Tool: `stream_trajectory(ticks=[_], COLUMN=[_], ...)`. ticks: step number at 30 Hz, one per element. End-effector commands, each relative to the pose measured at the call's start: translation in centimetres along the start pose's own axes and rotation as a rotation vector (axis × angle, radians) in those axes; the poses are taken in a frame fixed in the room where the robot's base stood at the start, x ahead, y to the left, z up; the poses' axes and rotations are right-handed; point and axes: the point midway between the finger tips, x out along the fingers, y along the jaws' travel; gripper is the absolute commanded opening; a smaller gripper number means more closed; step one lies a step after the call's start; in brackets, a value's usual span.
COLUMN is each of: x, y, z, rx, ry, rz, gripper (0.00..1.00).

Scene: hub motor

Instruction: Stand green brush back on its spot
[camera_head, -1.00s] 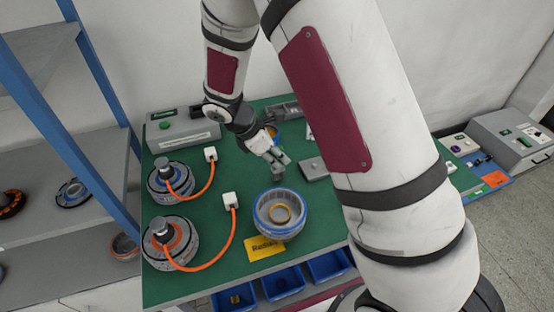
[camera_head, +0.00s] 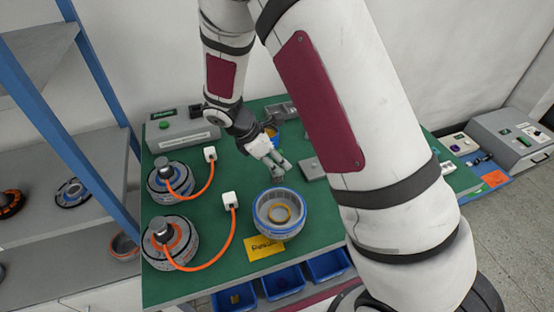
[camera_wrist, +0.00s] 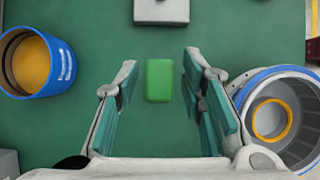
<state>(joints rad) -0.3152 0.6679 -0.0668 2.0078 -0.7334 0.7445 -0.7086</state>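A green block-like piece (camera_wrist: 160,80), which I take to be the green brush seen from above, shows on the green mat in the wrist view. It lies between the fingers of my gripper (camera_wrist: 160,95), which are spread apart with a gap on both sides of it. I cannot tell from above whether it stands or lies. In the head view my gripper (camera_head: 273,172) points down over the bench behind the grey and blue motor housing (camera_head: 264,228). The green piece is not discernible there.
The motor housing is close to the right finger in the wrist view (camera_wrist: 245,95). A blue tub (camera_wrist: 68,66) with orange contents is at left, a grey block (camera_wrist: 162,12) ahead. Two motors with orange cables (camera_head: 185,262) stand at the bench's left. A yellow label (camera_head: 262,247) lies in front.

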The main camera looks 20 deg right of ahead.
Motion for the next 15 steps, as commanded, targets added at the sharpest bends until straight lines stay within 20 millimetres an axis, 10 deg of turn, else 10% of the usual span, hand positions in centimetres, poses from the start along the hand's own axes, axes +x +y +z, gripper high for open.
stream_trajectory(ticks=[15], x=[-9.6], y=[0.1], z=[-0.1], rx=[0.001], ry=[0.002], rz=[0.005], gripper=[0.36])
